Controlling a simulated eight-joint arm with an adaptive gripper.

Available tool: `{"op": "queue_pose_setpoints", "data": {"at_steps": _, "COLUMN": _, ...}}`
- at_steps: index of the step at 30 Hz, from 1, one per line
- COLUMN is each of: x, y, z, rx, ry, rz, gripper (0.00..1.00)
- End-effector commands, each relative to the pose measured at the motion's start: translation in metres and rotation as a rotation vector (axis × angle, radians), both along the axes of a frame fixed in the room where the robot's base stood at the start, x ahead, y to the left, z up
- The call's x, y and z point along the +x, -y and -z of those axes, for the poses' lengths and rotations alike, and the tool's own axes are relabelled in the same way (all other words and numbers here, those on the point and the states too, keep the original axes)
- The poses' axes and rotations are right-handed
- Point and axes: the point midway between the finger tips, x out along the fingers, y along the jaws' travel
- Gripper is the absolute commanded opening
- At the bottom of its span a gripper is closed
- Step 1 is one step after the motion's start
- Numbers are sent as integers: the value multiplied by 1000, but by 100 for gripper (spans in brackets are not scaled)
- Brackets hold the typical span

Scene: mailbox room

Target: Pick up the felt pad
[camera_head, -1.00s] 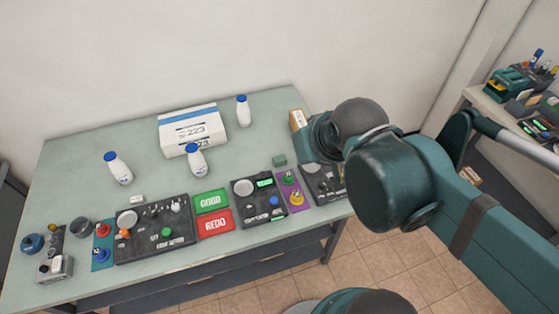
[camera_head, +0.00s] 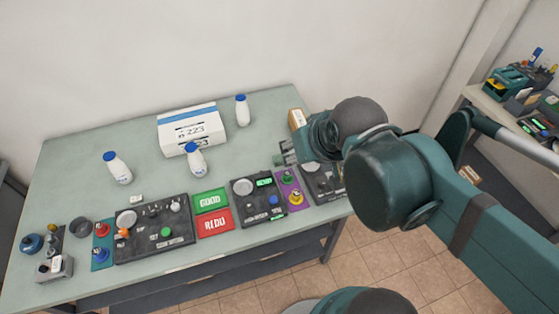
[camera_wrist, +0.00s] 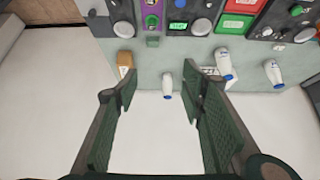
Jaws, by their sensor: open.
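A small green square (camera_wrist: 152,41), which looks like the felt pad, lies on the table near the control panels in the wrist view. My gripper (camera_wrist: 158,72) is open and empty, its two dark green fingers spread wide. In the wrist view the pad appears beyond the fingertips, a little left of the middle of the gap. In the head view my gripper (camera_head: 287,152) hangs over the right part of the table and mostly covers the pad's place. The height between fingers and pad is hard to tell.
Control panels (camera_head: 153,229) line the table's front edge. A white box (camera_head: 191,128), several blue-capped bottles (camera_head: 118,168) and a small brown box (camera_head: 297,119) stand behind. The brown box is close to my gripper. The middle of the table (camera_head: 230,165) is clear.

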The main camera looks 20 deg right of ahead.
Motion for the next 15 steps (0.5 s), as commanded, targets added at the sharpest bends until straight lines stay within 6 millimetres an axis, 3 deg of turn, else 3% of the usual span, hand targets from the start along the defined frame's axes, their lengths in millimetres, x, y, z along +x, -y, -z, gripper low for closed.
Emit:
{"op": "queue_pose_setpoints", "data": {"at_steps": 8, "x": 5, "y": 0, "z": 0, "rx": -19, "ry": -11, "rz": -22, "gripper": 40}}
{"op": "queue_pose_setpoints", "data": {"at_steps": 15, "x": 20, "y": 1, "z": 3, "rx": -87, "ry": -51, "rz": -99, "gripper": 40}}
